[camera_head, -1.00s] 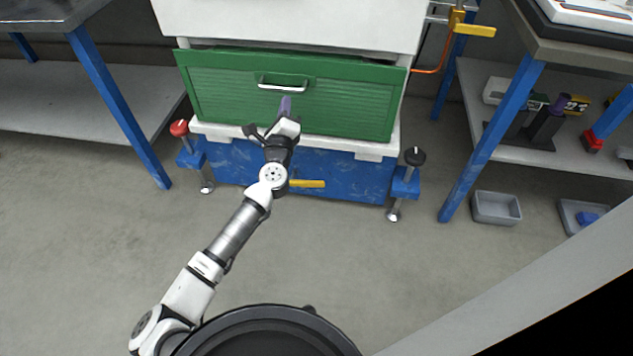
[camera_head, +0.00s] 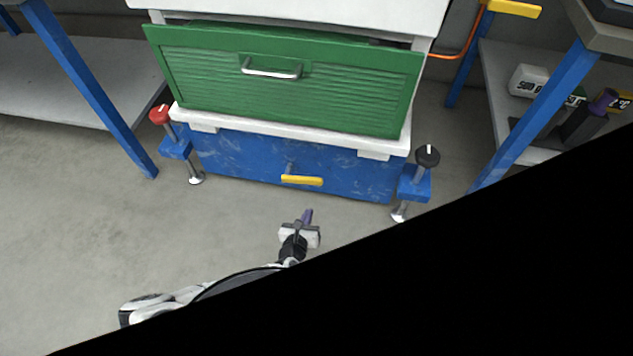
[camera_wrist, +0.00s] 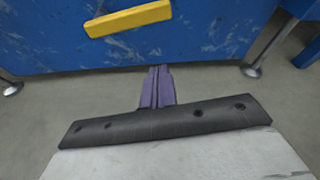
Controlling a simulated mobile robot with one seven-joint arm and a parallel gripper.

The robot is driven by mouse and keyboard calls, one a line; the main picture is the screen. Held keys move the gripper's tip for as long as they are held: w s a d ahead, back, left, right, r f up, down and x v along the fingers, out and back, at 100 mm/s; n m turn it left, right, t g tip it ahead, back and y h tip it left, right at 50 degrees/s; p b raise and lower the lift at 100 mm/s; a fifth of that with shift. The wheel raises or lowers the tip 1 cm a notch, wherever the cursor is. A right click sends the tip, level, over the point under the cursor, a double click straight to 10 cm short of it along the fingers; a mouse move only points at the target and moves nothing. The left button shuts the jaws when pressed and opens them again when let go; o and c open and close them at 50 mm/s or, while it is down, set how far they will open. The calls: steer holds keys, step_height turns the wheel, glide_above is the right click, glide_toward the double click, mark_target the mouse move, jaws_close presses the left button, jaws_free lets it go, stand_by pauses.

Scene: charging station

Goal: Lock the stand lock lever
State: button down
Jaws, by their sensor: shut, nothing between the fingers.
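The stand lock lever is a yellow handle (camera_head: 302,180) on the front of the blue stand (camera_head: 355,182).
A green drawer front (camera_head: 290,85) with a metal handle is above the stand. A red-topped clamp foot (camera_head: 160,115) is at left and a black-topped one (camera_head: 427,156) at right. Blue-legged tables stand on both sides. The floor before the stand is clear.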

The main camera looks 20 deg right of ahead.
steer(key=shift+f, duration=0.35)
steer(key=f+b+x, duration=0.1)
steer(key=b+x, duration=0.3)
steer(key=x, duration=0.6)
steer(key=shift+w+a+r+p, duration=0.15)
steer(key=shift+r+p, duration=0.35)
steer(key=shift+r, duration=0.7)
steer(key=shift+s+a+r+p, duration=0.15)
steer(key=shift+r+p, duration=0.35)
steer(key=shift+r, duration=0.75)
steer(key=shift+w+d, duration=0.1)
steer(key=shift+w, duration=0.05)
